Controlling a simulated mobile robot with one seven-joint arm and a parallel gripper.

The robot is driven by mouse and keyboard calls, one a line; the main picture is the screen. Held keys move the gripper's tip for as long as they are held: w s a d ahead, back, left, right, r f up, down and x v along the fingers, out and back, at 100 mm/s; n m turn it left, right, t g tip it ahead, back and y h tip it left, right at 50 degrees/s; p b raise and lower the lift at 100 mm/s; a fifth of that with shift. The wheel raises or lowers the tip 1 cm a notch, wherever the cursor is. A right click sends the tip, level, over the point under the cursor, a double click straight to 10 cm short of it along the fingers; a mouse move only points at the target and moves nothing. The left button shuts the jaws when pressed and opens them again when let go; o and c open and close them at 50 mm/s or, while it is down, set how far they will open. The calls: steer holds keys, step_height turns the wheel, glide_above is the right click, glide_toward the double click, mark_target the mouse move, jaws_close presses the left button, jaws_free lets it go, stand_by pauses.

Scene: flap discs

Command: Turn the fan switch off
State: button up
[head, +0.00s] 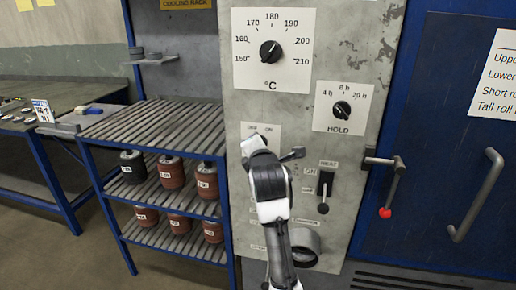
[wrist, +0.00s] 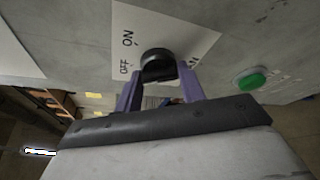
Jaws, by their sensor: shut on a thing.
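The switch I am at is a round black knob (wrist: 157,58) on a white plate (wrist: 190,40) marked ON and OFF in the wrist view. Its name is not readable. My gripper (wrist: 160,76) has its two purple fingers on either side of the knob's grip and is shut on it. The fingers and the angle hide which mark the knob points to. In the head view the plate (head: 271,130) shows on the grey panel, and my gripper (head: 256,150) covers most of it, with the knob hidden.
A black HEAT lever (head: 324,190) sits right of my gripper. Above are the temperature dial (head: 270,51) and the HOLD dial (head: 341,110). A green button (wrist: 251,80) is near in the wrist view. A red-tipped door handle (head: 391,187) juts out at right; a slatted rack (head: 150,130) stands at left.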

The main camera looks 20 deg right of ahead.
steer(key=o, duration=1)
steer(key=b+v, duration=0.3)
steer(key=v, duration=1)
steer(key=shift+s+a, duration=0.1)
steer(key=shift+s, duration=0.3)
